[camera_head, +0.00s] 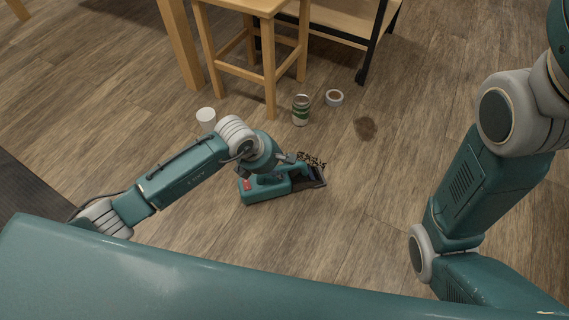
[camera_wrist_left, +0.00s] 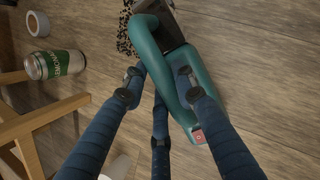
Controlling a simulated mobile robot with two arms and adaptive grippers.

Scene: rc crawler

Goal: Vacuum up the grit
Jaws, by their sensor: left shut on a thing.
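A teal handheld vacuum (camera_head: 265,189) with a red switch and a dark nozzle rests on or just above the wood floor in the head view. My left gripper (camera_head: 285,168) is over it. In the left wrist view the fingers of my left gripper (camera_wrist_left: 158,88) are shut on the handle of the vacuum (camera_wrist_left: 172,65). Black grit (camera_head: 312,159) lies on the floor right beside the nozzle's far edge. The grit also shows in the left wrist view (camera_wrist_left: 124,38), partly hidden by the vacuum. My right arm is at the right, with its gripper out of view.
A dark stain (camera_head: 365,128) marks the floor. A wooden stool (camera_head: 270,75) is behind. Floor right of the vacuum is clear.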

